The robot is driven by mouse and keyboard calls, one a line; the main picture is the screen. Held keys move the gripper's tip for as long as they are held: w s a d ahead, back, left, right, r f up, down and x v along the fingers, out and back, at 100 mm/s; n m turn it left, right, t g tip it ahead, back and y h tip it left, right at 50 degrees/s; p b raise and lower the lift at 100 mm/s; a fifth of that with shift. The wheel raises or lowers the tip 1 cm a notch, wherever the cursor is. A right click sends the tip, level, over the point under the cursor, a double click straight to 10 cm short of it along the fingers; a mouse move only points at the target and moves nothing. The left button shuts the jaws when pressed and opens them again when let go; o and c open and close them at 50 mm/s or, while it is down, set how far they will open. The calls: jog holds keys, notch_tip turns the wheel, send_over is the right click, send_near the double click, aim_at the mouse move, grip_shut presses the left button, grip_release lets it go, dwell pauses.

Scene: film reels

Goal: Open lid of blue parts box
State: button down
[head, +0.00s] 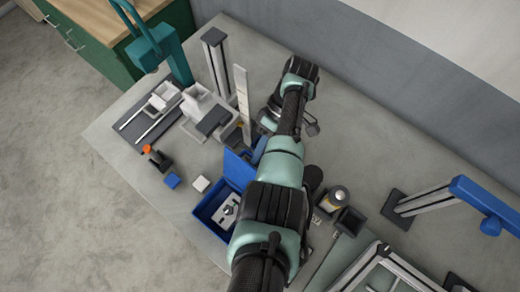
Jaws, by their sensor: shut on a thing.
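The blue parts box (208,215) stands on the grey bench, left of my arm, with grey parts visible inside. Its blue lid (237,169) is raised off the box at the far side, so the interior shows. My gripper (262,137) is beside the upper right of the lid, at the end of my bent wrist. It is shut on the lid, though the fingertips and the contact are mostly hidden by my arm. My arm also covers the right side of the box.
A tall upright strip (243,100) stands close to my wrist. A cylindrical can (336,198) and aluminium frames are to the right.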

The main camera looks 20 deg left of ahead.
jog(key=c, duration=0.9)
grip_release()
jog(key=shift+s+f, duration=0.2)
jog(key=shift+w+r, duration=0.1)
jog(key=shift+r, duration=0.05)
jog(key=shift+v, duration=6.35)
